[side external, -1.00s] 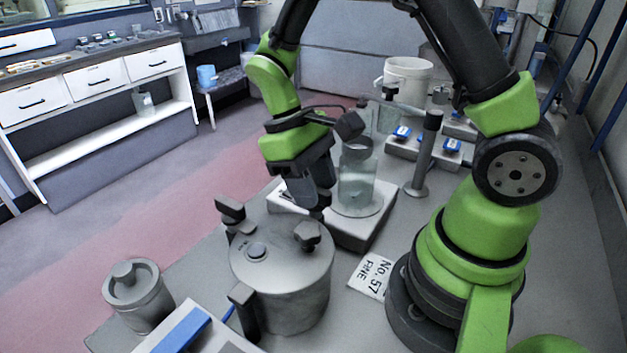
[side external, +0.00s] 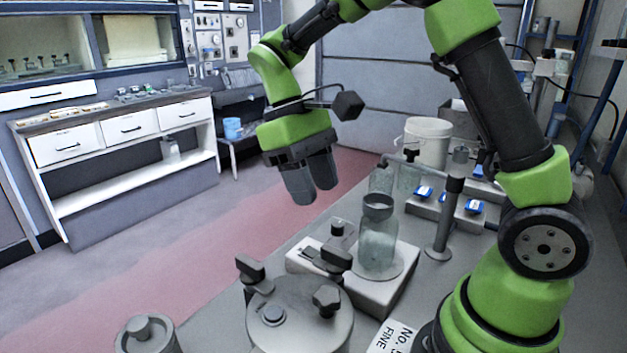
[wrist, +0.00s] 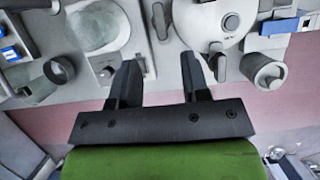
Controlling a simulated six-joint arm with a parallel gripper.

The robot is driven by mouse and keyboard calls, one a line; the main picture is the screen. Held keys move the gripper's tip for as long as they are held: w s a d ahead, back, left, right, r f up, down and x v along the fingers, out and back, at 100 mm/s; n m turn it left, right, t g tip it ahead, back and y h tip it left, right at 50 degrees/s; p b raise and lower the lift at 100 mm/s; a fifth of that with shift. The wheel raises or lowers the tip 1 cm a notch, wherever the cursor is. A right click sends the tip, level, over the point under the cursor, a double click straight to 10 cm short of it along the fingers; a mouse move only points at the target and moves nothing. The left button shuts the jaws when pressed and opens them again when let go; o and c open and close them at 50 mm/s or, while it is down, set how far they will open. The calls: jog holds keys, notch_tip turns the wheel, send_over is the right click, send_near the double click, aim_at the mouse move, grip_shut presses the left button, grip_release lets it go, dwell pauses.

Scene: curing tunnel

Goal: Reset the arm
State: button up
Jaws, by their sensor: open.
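My gripper (side external: 312,190) hangs in the air in the side external view, above and behind the metal pot and left of the glass jar, touching nothing. In the wrist view my gripper (wrist: 160,85) shows two dark fingers spread apart, with nothing between them. The glass jar (side external: 378,245) stands upright on a white scale-like base (side external: 385,295). The lidded metal pot (side external: 300,320) stands in front of it; its lid also shows in the wrist view (wrist: 205,20).
A small lidded canister (side external: 148,338) stands at the front left. A rod stand (side external: 445,215), a white bucket (side external: 428,142) and a block with blue-topped items (side external: 448,212) stand to the right and back. A "No. 57 FINE" card (side external: 392,338) lies near my base. Open floor lies left of the bench.

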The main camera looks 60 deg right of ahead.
jog(key=s+a+r+m+t+y, duration=0.1)
jog(key=s+r+m+t+y, duration=0.1)
jog(key=s+r+t, duration=0.6)
jog(key=s+m+t, duration=0.1)
jog(key=s+t, duration=0.2)
jog(key=s, duration=0.1)
jog(key=shift+a+m+t, duration=0.3)
jog(key=shift+m, duration=0.1)
